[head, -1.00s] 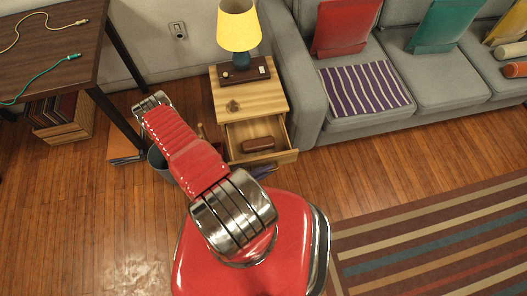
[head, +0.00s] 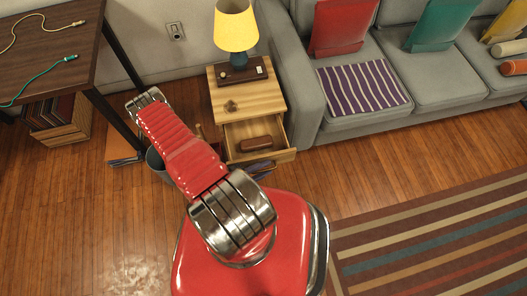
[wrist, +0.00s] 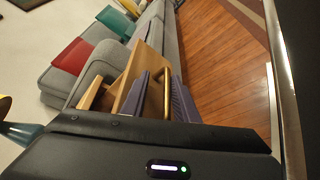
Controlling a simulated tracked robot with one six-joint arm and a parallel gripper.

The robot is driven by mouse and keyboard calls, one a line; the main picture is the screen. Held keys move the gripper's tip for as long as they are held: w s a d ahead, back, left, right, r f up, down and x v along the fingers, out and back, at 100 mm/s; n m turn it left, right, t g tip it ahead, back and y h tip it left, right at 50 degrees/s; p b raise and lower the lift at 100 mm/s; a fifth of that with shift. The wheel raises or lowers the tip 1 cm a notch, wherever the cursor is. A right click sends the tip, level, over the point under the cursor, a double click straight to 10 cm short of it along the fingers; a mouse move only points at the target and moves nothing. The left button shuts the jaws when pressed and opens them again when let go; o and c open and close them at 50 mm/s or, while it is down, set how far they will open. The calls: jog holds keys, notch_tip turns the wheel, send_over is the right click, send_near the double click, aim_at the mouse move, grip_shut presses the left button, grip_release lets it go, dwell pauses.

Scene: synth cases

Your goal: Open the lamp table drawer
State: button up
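The lamp table (head: 220,98) is light wood and stands left of the sofa. Its drawer (head: 272,156) is pulled out, and a brown case (head: 256,143) lies inside. In the wrist view the drawer front (wrist: 126,88) shows with an upright brass handle (wrist: 167,97). My gripper (wrist: 161,88) has two purple fingers, one on each side of the handle, with a visible gap on the left side. It looks open around the handle. In the head view only bluish finger parts show just below the drawer front; my red arm hides the rest.
A yellow lamp (head: 236,28) and a dark brown box (head: 252,68) stand on the table top. A grey sofa (head: 300,100) is close on the right. A dark desk (head: 60,50) and a bin (head: 157,163) are on the left. Wood floor is free in front.

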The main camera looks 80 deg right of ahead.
notch_tip(320, 180, up, 8)
jog(key=shift+w+r, duration=0.1)
jog(key=shift+r, duration=0.1)
dwell(0.3)
dwell(0.8)
